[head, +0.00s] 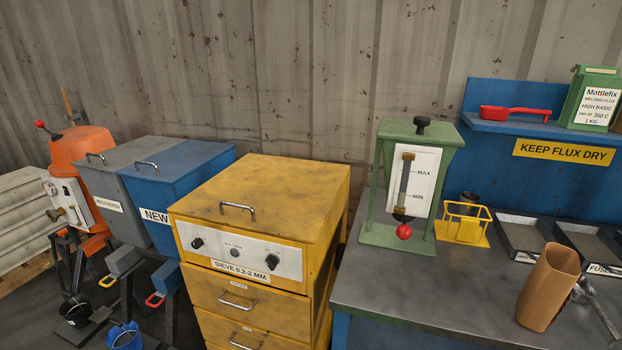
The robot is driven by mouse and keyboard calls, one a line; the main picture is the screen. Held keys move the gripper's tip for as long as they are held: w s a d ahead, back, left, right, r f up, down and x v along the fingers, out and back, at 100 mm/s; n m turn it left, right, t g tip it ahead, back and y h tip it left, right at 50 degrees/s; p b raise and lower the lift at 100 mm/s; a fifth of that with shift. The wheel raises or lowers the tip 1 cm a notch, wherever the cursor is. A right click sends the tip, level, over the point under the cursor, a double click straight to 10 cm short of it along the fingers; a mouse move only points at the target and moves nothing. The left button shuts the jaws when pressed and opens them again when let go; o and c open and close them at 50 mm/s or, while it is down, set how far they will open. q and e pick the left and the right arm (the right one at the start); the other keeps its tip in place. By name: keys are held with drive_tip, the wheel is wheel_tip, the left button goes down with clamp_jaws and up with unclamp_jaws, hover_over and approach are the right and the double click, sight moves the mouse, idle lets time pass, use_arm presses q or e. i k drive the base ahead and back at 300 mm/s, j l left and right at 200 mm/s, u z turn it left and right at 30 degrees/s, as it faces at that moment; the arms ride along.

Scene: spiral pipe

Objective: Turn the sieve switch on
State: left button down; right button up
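The sieve (262,193) is a yellow cabinet in the middle of the head view, labelled "SIEVE 0.2-2 MM". Its front carries a pale control panel (215,246) with a black knob (197,243) on the left, another black knob (272,262) on the right and a small round grey part (235,253) between them. The lettering on the panel is too small to read, so I cannot tell which control is the switch or how it is set. A metal handle sits on the lid, and drawers lie below the panel.
Left of the sieve stand a blue "NEW" bin (178,181), a grey "RECOVERED" bin (123,160) and an orange machine (82,150). At right, a grey-topped bench (420,290) bears a green gauge stand (382,232), a yellow holder (462,224) and a brown container (549,287).

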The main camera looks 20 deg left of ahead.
sight(271, 262)
drive_tip(key=u, duration=1.3)
